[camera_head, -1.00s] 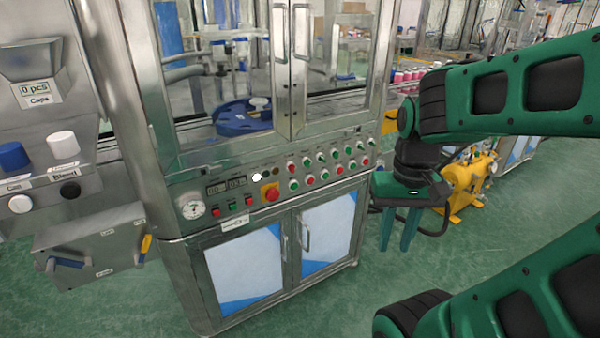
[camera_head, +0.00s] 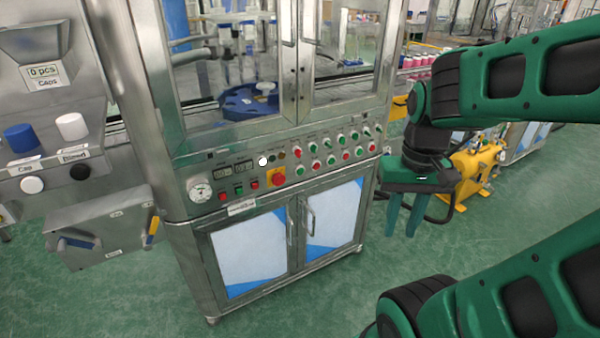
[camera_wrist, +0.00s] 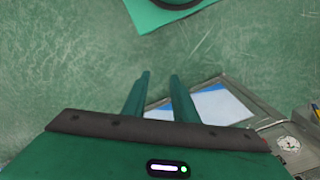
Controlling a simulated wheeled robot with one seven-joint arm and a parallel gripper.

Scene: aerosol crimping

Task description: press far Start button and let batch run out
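The crimping machine's control panel (camera_head: 290,170) spans the front of the steel cabinet in the head view. It carries a dial gauge, two small displays, a red emergency knob (camera_head: 276,178) and rows of red and green buttons (camera_head: 330,159). I cannot read which button is the far Start. My gripper (camera_head: 403,218) hangs to the right of the panel, fingers pointing down, apart from it. In the wrist view its two fingers (camera_wrist: 160,85) are parted with nothing between them. The cabinet's blue and white door (camera_wrist: 215,105) and the gauge (camera_wrist: 287,144) show beyond them.
Left of the machine are a caps hopper labelled 0 pcs (camera_head: 45,75), blue and white knobs (camera_head: 72,126) and a grey box with a yellow handle (camera_head: 152,230). A yellow pump (camera_head: 470,170) stands behind my gripper. Green floor in front of the cabinet is clear.

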